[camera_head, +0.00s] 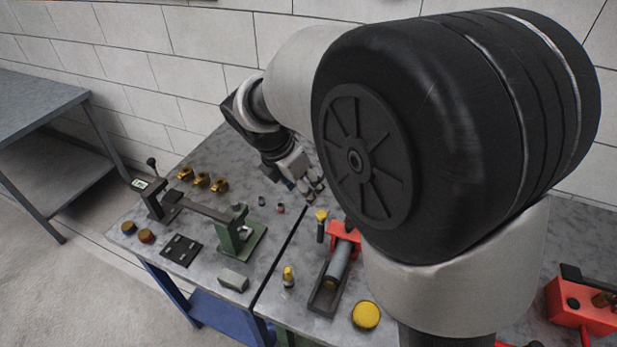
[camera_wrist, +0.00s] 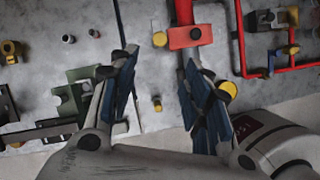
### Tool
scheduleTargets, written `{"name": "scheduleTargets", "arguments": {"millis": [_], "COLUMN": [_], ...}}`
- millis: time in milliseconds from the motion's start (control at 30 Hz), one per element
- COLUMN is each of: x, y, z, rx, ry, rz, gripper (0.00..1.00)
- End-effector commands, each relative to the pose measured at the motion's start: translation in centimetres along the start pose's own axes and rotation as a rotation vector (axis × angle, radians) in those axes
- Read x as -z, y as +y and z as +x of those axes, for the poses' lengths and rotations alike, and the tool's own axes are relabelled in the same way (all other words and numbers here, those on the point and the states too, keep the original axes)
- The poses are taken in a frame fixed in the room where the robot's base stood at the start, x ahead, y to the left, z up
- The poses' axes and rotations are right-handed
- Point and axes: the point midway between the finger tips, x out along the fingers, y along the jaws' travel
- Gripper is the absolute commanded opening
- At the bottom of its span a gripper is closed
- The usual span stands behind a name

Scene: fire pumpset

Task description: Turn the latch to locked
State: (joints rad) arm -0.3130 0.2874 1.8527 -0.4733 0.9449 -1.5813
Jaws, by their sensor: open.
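My gripper (camera_head: 305,182) is above the back middle of the workbench in the head view, mostly hidden behind my arm. In the wrist view my gripper (camera_wrist: 160,62) is open, with two blue-padded fingers wide apart and nothing between them. No part is clearly marked as the latch. A black lever with a ball knob (camera_head: 152,162) stands on a dark bracket beside a small label (camera_head: 140,184) at the bench's left. A dark bar (camera_head: 205,208) runs from there to a green bracket (camera_head: 236,236). The green bracket also shows left of my fingers in the wrist view (camera_wrist: 72,98).
Several brass fittings (camera_head: 202,180) lie at the back left. A red-ended cylinder (camera_head: 340,262) lies in a dark cradle right of the bench seam. A yellow cap (camera_head: 366,315) and a grey block (camera_head: 233,281) are near the front. Red pipework (camera_wrist: 262,68) is at right in the wrist view.

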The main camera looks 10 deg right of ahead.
Motion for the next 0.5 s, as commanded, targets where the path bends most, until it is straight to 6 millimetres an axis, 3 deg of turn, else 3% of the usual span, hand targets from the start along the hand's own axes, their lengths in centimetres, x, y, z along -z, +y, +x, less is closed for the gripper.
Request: {"name": "scheduleTargets", "arguments": {"millis": [100, 500], "x": [0.2, 0.2], "y": [-0.1, -0.1], "z": [3.0, 11.6], "rx": [0.004, 0.003], "ry": [0.002, 0.002], "rz": [0.002, 0.004], "gripper": [0.44, 0.44]}}
